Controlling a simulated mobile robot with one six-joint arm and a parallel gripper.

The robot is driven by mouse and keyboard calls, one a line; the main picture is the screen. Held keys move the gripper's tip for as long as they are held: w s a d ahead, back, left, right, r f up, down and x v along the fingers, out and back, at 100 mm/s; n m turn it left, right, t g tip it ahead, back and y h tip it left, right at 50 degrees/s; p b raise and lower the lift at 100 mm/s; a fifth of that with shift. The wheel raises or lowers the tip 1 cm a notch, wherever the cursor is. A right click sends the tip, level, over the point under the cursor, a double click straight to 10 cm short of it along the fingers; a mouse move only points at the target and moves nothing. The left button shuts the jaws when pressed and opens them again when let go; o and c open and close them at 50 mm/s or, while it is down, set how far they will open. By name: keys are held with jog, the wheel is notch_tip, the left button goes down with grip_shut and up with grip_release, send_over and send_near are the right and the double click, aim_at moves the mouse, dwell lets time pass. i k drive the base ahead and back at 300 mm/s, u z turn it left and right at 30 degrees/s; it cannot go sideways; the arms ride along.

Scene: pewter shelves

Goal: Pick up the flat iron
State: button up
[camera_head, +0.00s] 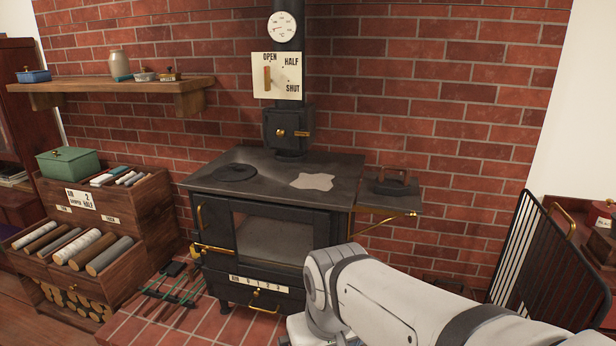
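The flat iron (391,185) is a dark, black iron with a raised handle. It sits on a small dark side shelf (410,204) with a brass rail, at the right of the black stove (270,190). My white arm comes in from the lower right, and its joint shows in front of the stove's lower right corner. My gripper is not visible; the arm's end runs off the bottom edge of the view. The arm is below the iron and apart from it in the picture.
A black fire guard (545,260) leans at the right. A grey patch (312,181) lies on the stove top. A wooden shelf (120,86) with small jars is on the brick wall. A wooden log rack (85,240) stands at the left, and fire tools (172,288) lie near the stove.

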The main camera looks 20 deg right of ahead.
aim_at(383, 186)
jog(key=z, duration=2.5)
jog(key=k, duration=0.7)
jog(key=u, duration=0.95)
jog(key=i, duration=1)
